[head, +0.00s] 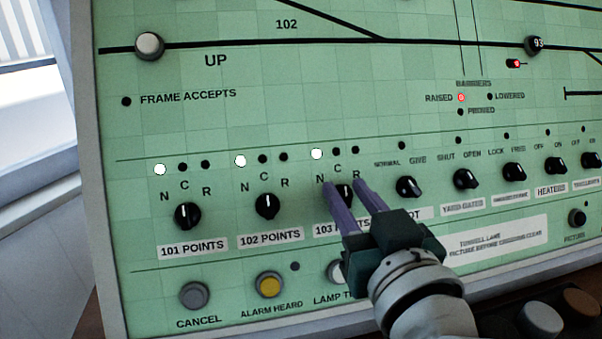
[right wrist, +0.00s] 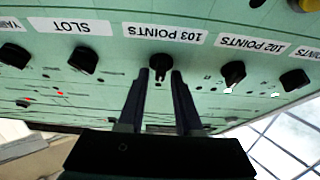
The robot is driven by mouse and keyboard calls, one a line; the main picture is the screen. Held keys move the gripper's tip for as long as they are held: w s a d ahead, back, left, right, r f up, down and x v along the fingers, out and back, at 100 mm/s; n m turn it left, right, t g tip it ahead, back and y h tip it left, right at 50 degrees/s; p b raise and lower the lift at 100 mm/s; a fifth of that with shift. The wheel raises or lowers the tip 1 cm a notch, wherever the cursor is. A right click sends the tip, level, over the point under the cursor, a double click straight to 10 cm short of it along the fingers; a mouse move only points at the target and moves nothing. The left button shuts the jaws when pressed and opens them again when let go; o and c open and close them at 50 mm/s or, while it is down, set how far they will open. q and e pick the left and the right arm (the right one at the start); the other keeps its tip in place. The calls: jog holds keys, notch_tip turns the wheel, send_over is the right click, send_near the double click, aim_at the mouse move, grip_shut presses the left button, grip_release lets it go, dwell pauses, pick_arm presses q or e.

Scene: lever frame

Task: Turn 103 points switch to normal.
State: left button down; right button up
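The 103 points switch (head: 344,191) is a black rotary knob on the green panel, partly hidden by my right gripper in the head view. Its N, C and R marks are above it, and the small lamp (head: 316,154) above N is lit white. My right gripper (head: 344,183) is open, its two purple fingers on either side of the knob. The right wrist view shows the same knob (right wrist: 160,66) upside down between the fingertips, with slight gaps apparent. I cannot tell the knob's pointer direction clearly. My left gripper is not in view.
The 102 points knob (head: 267,206) and 101 points knob (head: 187,216) are to the left, and the slot knob (head: 408,187) is close on the right. Below are the cancel button (head: 194,295), the yellow alarm button (head: 269,285) and a partly hidden lamp button.

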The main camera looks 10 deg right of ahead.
grip_shut()
jog(key=shift+n+y, duration=0.3)
jog(key=shift+n, duration=0.2)
jog(key=shift+r+n+p, duration=0.1)
jog(key=shift+n+p, duration=0.3)
jog(key=n+y+p, duration=0.1)
jog(key=n+y, duration=0.1)
jog(key=n, duration=0.2)
jog(key=shift+g+p, duration=0.35)
jog(key=shift+g, duration=0.05)
jog(key=shift+n+g+y+p, duration=0.4)
jog(key=shift+n+y+p, duration=0.2)
jog(key=shift+n, duration=0.85)
jog(key=shift+n+g+y+p, duration=0.45)
jog(key=shift+n+y, duration=0.25)
jog(key=shift+n, duration=0.75)
